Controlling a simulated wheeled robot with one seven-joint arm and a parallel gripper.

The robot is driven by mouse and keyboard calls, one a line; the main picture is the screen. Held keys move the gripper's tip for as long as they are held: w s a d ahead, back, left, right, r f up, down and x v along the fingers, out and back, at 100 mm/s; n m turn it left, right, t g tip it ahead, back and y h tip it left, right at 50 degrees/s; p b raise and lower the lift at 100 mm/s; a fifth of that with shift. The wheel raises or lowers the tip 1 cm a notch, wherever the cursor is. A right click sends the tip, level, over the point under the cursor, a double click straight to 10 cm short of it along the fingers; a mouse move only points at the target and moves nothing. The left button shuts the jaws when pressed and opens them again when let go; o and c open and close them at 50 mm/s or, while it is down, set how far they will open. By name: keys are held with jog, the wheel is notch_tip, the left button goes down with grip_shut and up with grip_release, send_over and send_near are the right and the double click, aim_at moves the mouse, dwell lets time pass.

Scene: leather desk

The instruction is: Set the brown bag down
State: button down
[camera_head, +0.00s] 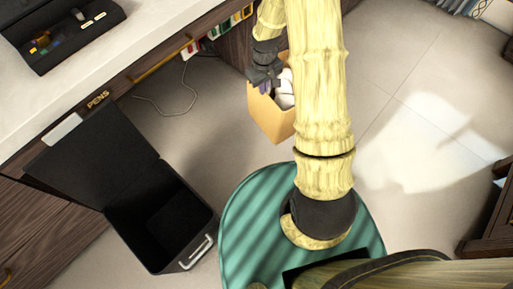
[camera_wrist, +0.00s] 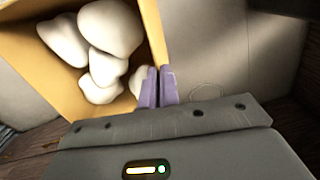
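The brown bag (camera_head: 268,117) is an open-topped tan paper bag holding several white rounded lumps. In the head view it hangs at upper middle, partly hidden behind my arm, and appears to be above the floor. My gripper (camera_head: 265,87) is at the bag's top rim. In the wrist view its two purple fingers (camera_wrist: 157,87) are close together at the rim of the bag (camera_wrist: 154,35), pinching the wall. The bag's underside is hidden.
A black open bin (camera_head: 160,215) with its lid up stands at lower left. A counter (camera_head: 150,35) with a black tray (camera_head: 62,38) runs along the upper left, with a cable on the floor below it. Clear tiled floor (camera_head: 400,110) lies to the right.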

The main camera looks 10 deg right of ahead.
jog(key=d+f+n+b, duration=0.1)
jog(key=f+n+b, duration=0.1)
jog(key=n, duration=0.1)
jog(key=s+f+n+b, duration=0.1)
jog(key=f+n+b, duration=0.1)
jog(key=f+n, duration=0.1)
jog(key=d+f+n+b, duration=0.1)
jog(key=f+n, duration=0.1)
jog(key=n, duration=0.1)
jog(key=shift+s+d+f+b, duration=0.3)
jog(key=shift+s+f+b, duration=0.05)
jog(key=shift+b, duration=0.05)
jog(key=f+n+b, duration=0.2)
jog(key=n, duration=0.2)
jog(key=s+d+f+n+b, duration=0.1)
jog(key=f+n+b, duration=0.1)
jog(key=f+n, duration=0.1)
jog(key=s+f+n+b, duration=0.1)
jog(key=f+n+b, duration=0.1)
jog(key=n, duration=0.2)
jog(key=shift+d+f+n+t+b, duration=0.3)
jog(key=shift+b, duration=0.05)
notch_tip(320, 180, down, 6)
jog(key=b, duration=0.4)
jog(key=shift+f, duration=0.15)
jog(key=shift+f+b, duration=1.45)
jog(key=shift+f, duration=0.5)
